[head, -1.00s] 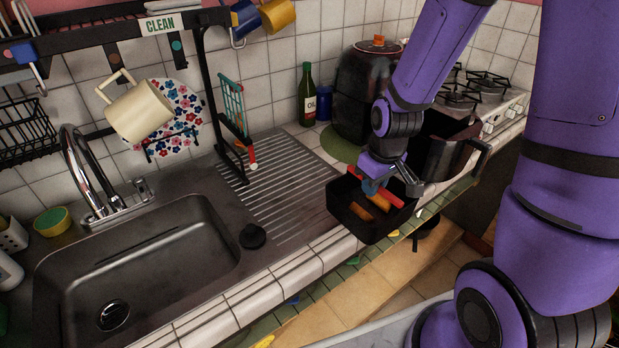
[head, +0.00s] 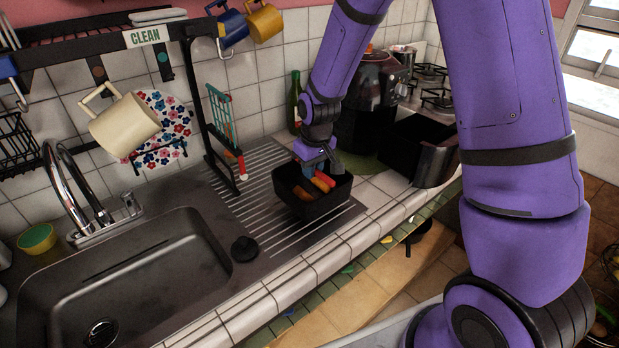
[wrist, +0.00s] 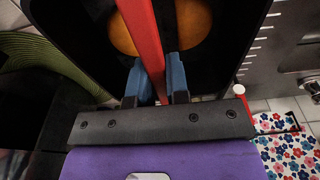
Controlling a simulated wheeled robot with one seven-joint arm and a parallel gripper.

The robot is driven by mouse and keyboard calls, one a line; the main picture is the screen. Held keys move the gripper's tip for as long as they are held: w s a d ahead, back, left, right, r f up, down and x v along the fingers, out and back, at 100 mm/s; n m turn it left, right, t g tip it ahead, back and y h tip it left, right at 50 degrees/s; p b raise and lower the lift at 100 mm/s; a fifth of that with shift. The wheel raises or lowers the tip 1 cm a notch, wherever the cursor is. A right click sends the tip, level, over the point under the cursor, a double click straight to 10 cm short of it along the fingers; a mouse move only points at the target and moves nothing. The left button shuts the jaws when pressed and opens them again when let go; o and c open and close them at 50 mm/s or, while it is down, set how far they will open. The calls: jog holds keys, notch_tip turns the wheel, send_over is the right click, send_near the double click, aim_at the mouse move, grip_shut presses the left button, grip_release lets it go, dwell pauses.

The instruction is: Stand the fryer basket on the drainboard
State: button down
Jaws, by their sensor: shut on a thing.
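The black fryer basket (head: 322,201) is over the right part of the ribbed drainboard (head: 262,212), upright with its open top facing up. I cannot tell whether its bottom touches the ribs. Orange-brown pieces lie inside it. My gripper (head: 314,173) reaches down into the basket from above. In the wrist view, my gripper's blue fingertips (wrist: 155,85) are shut on the basket's red bar (wrist: 146,45). The dark basket walls (wrist: 215,60) surround the fingers, and a round orange piece (wrist: 195,22) shows beyond them.
The sink (head: 130,275) is left of the drainboard, with a black stopper (head: 244,249) between. A black rack post (head: 205,110) stands at the drainboard's back left. A dark fryer (head: 372,90), an open black drawer (head: 435,160) and a green bottle (head: 295,102) stand behind and right.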

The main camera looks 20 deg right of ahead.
aim_at(309, 191)
jog(key=shift+w+a, duration=0.3)
jog(key=shift+w, duration=0.15)
jog(key=shift+d+f, duration=0.1)
jog(key=shift+f, duration=1.65)
jog(key=shift+f, duration=0.2)
jog(key=c, duration=1.1)
grip_release()
jog(key=shift+s, duration=0.1)
jog(key=shift+r, duration=0.1)
